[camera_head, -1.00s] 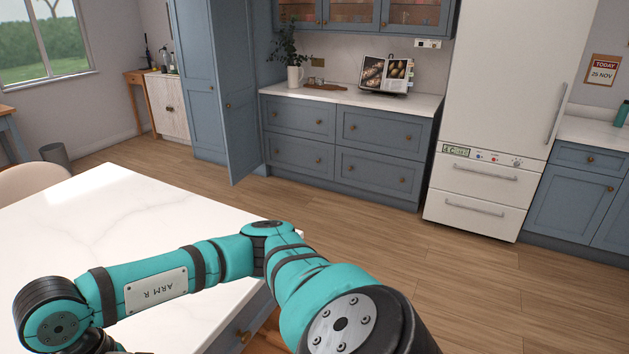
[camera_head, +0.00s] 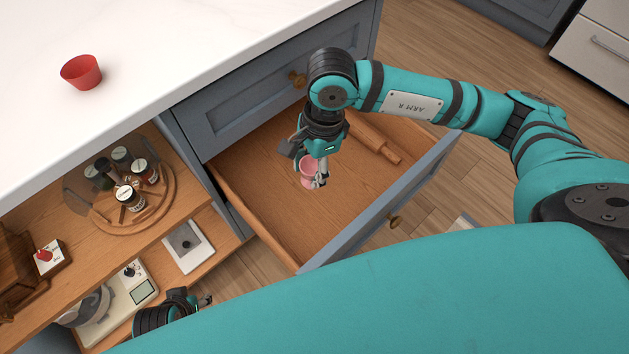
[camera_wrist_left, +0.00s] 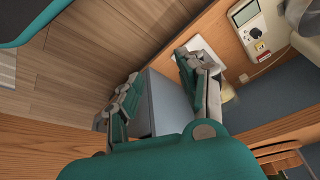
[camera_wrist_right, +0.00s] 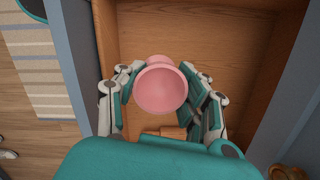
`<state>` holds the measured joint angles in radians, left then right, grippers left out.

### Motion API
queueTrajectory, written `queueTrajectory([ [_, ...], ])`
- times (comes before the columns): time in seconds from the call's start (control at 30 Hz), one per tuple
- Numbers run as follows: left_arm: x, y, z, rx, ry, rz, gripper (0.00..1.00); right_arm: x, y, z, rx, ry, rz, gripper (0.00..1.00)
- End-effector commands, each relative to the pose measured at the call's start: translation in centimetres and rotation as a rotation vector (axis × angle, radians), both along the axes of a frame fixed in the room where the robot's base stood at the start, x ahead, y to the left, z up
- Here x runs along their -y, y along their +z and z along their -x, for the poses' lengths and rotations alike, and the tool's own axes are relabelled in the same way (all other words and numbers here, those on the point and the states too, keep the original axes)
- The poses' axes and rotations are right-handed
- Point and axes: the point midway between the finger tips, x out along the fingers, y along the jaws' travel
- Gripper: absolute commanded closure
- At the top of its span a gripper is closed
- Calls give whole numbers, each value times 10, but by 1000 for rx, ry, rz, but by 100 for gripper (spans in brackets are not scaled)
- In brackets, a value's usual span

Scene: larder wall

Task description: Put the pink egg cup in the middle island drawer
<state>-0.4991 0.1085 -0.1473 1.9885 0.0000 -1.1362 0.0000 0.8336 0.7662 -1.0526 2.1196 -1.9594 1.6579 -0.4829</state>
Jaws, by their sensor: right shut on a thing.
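The pink egg cup (camera_head: 307,172) is held in my right gripper (camera_head: 316,170), over the open island drawer (camera_head: 285,215). In the right wrist view the egg cup (camera_wrist_right: 161,88) sits between the two fingers, its round mouth facing the camera, with the wooden drawer floor beyond it. I cannot tell how far it is above that floor. My left gripper (camera_head: 200,302) is low beside the island shelves in the head view; in the left wrist view its fingers (camera_wrist_left: 160,105) are apart with nothing between them.
A wooden rolling pin (camera_head: 372,138) lies in the drawer towards its right side. A closed drawer front (camera_head: 260,95) is above. A red cup (camera_head: 82,73) stands on the white worktop (camera_head: 180,45).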

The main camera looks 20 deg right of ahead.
Motion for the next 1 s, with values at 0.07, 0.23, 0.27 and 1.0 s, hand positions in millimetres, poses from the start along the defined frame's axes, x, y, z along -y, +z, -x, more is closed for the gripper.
queueTrajectory([
  [0.07, 0, 1, -3, 35, 2, 4, 60, -6, -51, 0, 0, -146, 0, 98],
  [0.23, -2, 33, 2, 73, 5, 8, 60, -16, -94, -2, 0, -390, 0, 98],
  [0.27, -2, 38, 4, 78, 6, 8, 60, -17, -98, -3, 1, -421, 0, 98],
  [1.0, 23, 92, -67, 502, -23, 101, 60, -19, -183, -3, -3, -525, 4, 98],
])
